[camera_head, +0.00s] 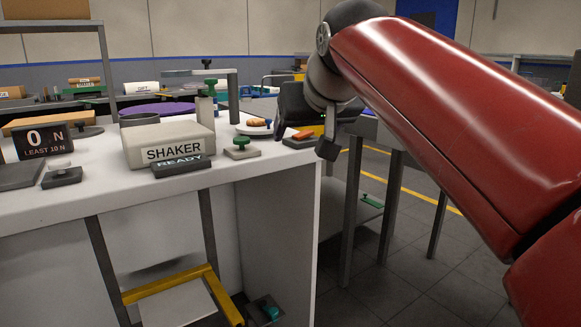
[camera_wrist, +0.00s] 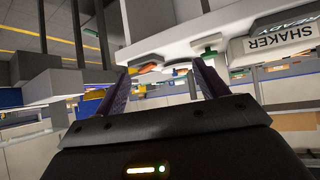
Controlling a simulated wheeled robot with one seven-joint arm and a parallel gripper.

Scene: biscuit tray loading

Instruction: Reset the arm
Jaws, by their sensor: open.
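My gripper (camera_wrist: 164,67) is open in the wrist view, with its two dark fingers apart and nothing held between them. In the head view my red arm comes in from the right, and the dark gripper body hangs at its end beside the right end of the white bench (camera_head: 270,168). The fingers are hard to make out there. The wrist view is tilted and nearly upside down; the bench edge and small coloured items appear beyond the fingertips.
On the bench stand a shaker (camera_head: 165,145) reading "READY", a force display (camera_head: 44,141) showing 0 N, a green-knobbed block (camera_head: 241,148) and a plate (camera_head: 254,129). A yellow-framed stand (camera_head: 170,285) is below. Open floor lies to the right, past dark table legs (camera_head: 391,195).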

